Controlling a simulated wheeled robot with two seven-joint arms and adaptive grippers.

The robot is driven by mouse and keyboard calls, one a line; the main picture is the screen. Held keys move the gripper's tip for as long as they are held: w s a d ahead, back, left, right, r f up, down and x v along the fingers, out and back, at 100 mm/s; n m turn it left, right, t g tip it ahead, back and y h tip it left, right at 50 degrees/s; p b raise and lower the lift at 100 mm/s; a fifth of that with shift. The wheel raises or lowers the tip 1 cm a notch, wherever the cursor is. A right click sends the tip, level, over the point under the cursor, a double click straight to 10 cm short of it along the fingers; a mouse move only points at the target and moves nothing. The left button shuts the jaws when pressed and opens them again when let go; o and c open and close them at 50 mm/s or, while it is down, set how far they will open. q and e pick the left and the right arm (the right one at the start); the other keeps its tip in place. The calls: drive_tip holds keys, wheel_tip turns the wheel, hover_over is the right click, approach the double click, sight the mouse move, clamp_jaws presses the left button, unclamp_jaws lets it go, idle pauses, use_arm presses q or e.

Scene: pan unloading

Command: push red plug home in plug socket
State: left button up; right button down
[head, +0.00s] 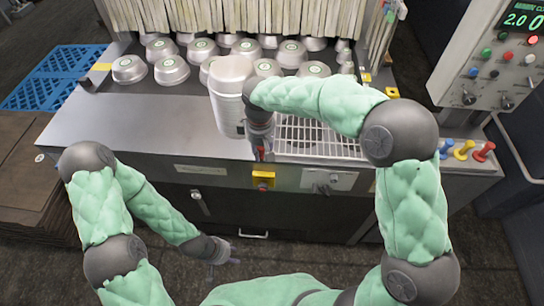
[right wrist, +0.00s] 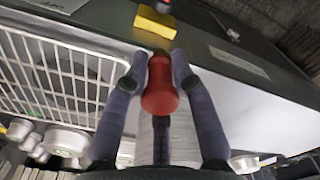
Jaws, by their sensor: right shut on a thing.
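The red plug (right wrist: 160,88) is between the fingers of my right gripper (right wrist: 158,70), which is shut on it. A dark end of the plug points toward a yellow block (right wrist: 155,22) on the front of the machine. In the head view the right gripper (head: 262,150) is at the counter's front edge, with a bit of the red plug (head: 260,153) showing just above the yellow block (head: 263,180). I cannot tell whether this block is the plug socket, or whether the plug touches it. My left gripper (head: 222,261) is low in front of the machine, empty and apparently open.
Several metal pans (head: 172,70) stand on the counter (head: 130,115) under a strip curtain (head: 240,15). A wire grate (head: 315,137) lies right of the right gripper. Blue, yellow and red pegs (head: 462,150) stand at the right end, below a control panel (head: 500,60).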

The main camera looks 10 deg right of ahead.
drive_tip(key=shift+w+a+f+n, duration=0.3)
drive_tip(key=shift+a+n, duration=0.1)
drive_tip(key=w+a+f+n, duration=0.3)
drive_tip(key=w+f+n, duration=0.1)
drive_tip(key=f, duration=0.1)
drive_tip(key=s+d+r+m, duration=0.3)
drive_tip(key=r+m, duration=0.1)
drive_tip(key=r, duration=0.2)
drive_tip(key=s+d+r+m, duration=0.4)
drive_tip(key=r, duration=0.1)
drive_tip(key=w+a+m, duration=0.5)
drive_tip(key=w+a, duration=0.3)
drive_tip(key=w, duration=0.1)
drive_tip(key=s+d+f+n, duration=0.1)
drive_tip(key=d+f+n, duration=0.1)
drive_tip(key=f+n, duration=0.3)
drive_tip(key=s+d+f+n, duration=0.1)
drive_tip(key=f+n, duration=0.4)
drive_tip(key=n, duration=0.7)
drive_tip(key=shift+s+d+f+n, duration=0.3)
drive_tip(key=shift+s+d+f, duration=0.1)
drive_tip(key=shift+s, duration=0.15)
drive_tip(key=shift+r, duration=0.1)
